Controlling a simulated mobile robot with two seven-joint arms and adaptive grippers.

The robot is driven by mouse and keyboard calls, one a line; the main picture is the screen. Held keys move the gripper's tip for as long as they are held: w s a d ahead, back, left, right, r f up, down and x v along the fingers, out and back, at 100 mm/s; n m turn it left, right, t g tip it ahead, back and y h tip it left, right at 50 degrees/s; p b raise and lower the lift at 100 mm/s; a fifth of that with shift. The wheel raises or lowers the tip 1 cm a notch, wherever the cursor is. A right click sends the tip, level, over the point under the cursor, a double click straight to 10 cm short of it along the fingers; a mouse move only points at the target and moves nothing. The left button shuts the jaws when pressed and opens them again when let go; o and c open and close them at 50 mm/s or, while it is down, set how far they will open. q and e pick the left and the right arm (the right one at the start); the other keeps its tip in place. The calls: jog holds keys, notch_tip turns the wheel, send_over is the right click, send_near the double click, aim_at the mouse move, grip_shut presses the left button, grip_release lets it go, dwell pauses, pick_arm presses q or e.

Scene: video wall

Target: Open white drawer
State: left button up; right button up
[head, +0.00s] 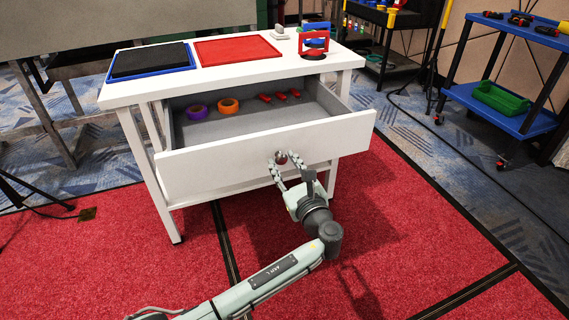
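The white drawer (230,158) is pulled well out from the white table (240,72), so its grey inside shows. It holds a purple tape roll (197,112), an orange tape roll (228,105) and red small items (281,96). A round metal knob (281,157) is on the middle of the drawer front. My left gripper (289,163) is at the knob, with one finger on each side of it. The fingers look closed around the knob, though exact contact is hard to see. My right gripper is not in view.
On the tabletop are a black-and-blue tray (150,62), a red tray (238,50) and a red-and-blue stand (314,42). A blue cart (500,105) with a green bin (500,98) stands at right. Red carpet (400,230) in front is clear.

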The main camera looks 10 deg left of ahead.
pick_arm(q)
jog(key=shift+o, duration=1)
jog(key=shift+r, duration=0.15)
notch_tip(320, 180, up, 10)
jog(key=shift+f, duration=0.15)
jog(key=shift+f, duration=0.1)
